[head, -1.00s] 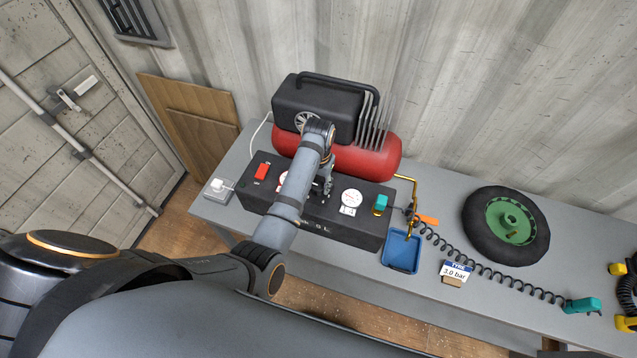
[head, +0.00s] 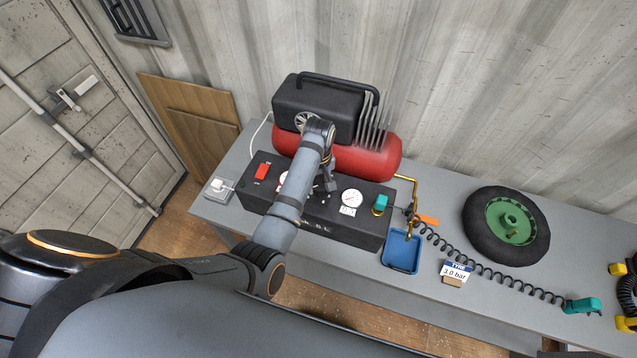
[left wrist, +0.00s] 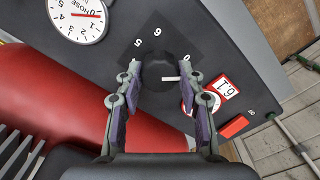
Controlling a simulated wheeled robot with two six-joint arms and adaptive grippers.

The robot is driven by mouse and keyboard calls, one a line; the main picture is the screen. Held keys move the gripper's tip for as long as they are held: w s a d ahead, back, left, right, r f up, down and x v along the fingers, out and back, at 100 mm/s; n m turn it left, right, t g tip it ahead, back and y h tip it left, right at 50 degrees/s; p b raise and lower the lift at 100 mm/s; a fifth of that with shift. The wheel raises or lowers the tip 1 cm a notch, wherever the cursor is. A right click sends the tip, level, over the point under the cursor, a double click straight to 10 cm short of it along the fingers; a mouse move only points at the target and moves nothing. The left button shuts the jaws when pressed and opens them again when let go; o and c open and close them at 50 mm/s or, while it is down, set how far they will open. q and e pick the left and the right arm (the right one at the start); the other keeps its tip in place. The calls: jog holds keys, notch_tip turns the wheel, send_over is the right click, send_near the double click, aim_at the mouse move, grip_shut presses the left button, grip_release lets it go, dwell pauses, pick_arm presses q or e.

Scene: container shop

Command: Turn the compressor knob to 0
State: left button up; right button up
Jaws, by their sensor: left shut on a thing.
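The compressor (head: 335,150) has a black top and a red tank, with a black control box (head: 340,228) in front of it on the bench. In the left wrist view the dark round knob (left wrist: 157,72) sits on a dark dial plate marked with several numbers. In the head view my left gripper (head: 325,186) and arm hide the knob. My right gripper is not in view.
Two gauges show on the box, one marked HOSE (left wrist: 77,14). A red switch (head: 262,171) is at the left. A blue tray (head: 402,251), a 3.0 bar card (head: 456,270), a coiled hose (head: 490,272) and a green-rimmed wheel (head: 506,226) occupy the bench to the right.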

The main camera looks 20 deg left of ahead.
pick_arm(q)
jog(key=shift+n, duration=0.4)
jog(key=o, duration=1.2)
jog(key=shift+c, duration=0.2)
